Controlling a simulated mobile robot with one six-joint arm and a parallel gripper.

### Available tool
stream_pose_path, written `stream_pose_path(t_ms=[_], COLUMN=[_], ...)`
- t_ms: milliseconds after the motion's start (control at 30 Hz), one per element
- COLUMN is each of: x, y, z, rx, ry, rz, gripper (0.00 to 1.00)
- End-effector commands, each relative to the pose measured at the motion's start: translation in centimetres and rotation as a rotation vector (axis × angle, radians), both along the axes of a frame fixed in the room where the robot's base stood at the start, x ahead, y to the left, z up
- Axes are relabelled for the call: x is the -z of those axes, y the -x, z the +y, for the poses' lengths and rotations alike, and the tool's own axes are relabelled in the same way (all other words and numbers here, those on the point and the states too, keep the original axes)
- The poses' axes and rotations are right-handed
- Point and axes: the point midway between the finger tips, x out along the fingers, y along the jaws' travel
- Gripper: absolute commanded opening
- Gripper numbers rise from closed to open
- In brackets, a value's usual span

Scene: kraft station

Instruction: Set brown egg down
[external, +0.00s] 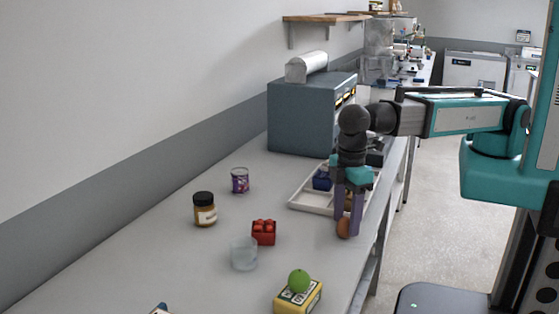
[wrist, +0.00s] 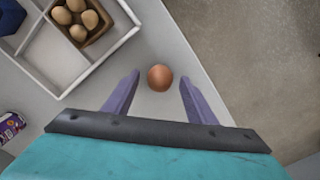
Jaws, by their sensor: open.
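A brown egg (external: 344,229) rests on the grey table near its right edge, just in front of the white divided tray (external: 312,207). My gripper (external: 347,229) points down over it, with a purple finger on each side. In the wrist view the egg (wrist: 160,77) lies between and slightly beyond the fingertips of my gripper (wrist: 160,80). A clear gap shows on both sides, so the gripper is open and does not touch the egg there. A brown box with several eggs (wrist: 83,20) sits in a tray compartment.
A blue item (external: 322,180) is in the tray. A jar (external: 205,209), purple can (external: 240,181), red block (external: 263,232), clear glass (external: 244,253) and yellow box (external: 298,297) with a green ball (external: 299,281) stand to the left and front. The table edge is close on the right.

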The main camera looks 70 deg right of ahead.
Motion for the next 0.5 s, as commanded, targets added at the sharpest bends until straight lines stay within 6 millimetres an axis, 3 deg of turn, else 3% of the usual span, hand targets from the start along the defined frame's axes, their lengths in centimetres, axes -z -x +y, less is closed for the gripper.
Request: stream_pose_path(t_ms=[500], x=[-5.0], y=[0.0], z=[0.0], rx=[0.0], ry=[-0.001], rz=[-0.001], gripper=[0.51])
